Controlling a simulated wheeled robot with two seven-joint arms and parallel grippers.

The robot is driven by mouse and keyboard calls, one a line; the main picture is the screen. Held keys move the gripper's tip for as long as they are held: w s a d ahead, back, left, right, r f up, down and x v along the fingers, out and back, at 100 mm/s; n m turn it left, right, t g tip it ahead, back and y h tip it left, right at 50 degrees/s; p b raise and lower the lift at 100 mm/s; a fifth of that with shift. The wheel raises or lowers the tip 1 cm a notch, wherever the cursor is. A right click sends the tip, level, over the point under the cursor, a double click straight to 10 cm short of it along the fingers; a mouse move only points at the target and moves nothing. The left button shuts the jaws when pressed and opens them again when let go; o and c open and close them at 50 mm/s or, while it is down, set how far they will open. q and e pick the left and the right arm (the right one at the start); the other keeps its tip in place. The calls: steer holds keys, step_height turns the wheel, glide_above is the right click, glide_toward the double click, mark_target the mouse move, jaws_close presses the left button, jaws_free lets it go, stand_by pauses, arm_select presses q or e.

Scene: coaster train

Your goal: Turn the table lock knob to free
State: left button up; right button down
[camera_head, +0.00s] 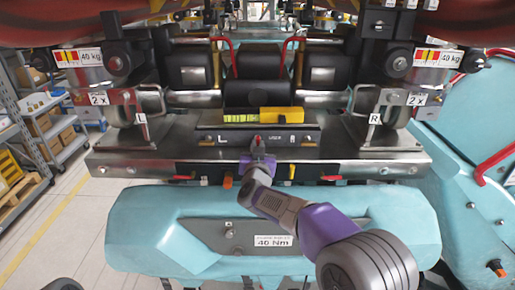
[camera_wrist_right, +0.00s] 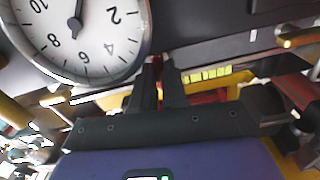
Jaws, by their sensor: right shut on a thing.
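My right gripper (camera_head: 258,150) reaches up to the dark panel on the front of the metal table. Its dark fingers (camera_wrist_right: 161,72) are closed together in the right wrist view. A small red piece (camera_wrist_right: 157,59) shows at the fingertips, and a little red shows above the gripper in the head view. I take it for the lock knob, though the fingers hide most of it and its setting cannot be read. Small white lettering (camera_head: 275,138) is on the panel beside the gripper. My left gripper is not in view.
A turquoise housing (camera_head: 150,230) lies below. A round dial (camera_wrist_right: 75,35) is close to the fingers in the wrist view. Shelves (camera_head: 50,130) stand at the left.

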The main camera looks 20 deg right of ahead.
steer(key=shift+f+n, duration=0.1)
steer(key=shift+n, duration=0.5)
steer(key=c, duration=1.2)
jaws_free()
steer(key=shift+o, duration=0.2)
steer(key=b+v, duration=0.1)
steer(key=v, duration=0.6)
steer(key=shift+s, duration=0.35)
steer(key=shift+a, duration=0.1)
